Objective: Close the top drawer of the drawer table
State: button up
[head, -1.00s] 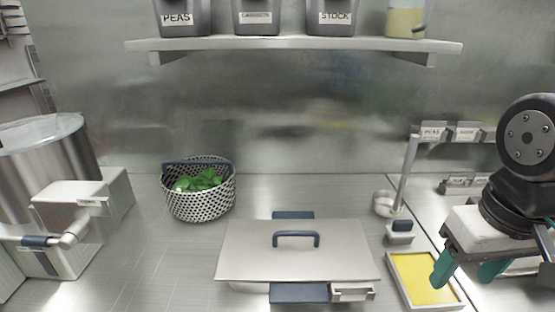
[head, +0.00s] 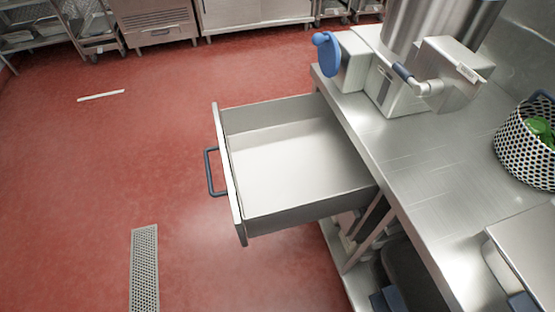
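The top drawer (head: 233,187) of the drawer table (head: 424,170) is pulled far out to the left, over the red floor. It looks empty. Its front panel faces left and carries a dark blue bar handle (head: 212,172). My gripper is not in the head view now, so I cannot see where it is relative to the drawer.
A perforated basket (head: 522,150) with greens sits at the right. The red floor (head: 90,190) left of the drawer is free, with a drain grate (head: 144,270).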

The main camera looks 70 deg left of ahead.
aim_at(289, 162)
jog(key=u, duration=2.6)
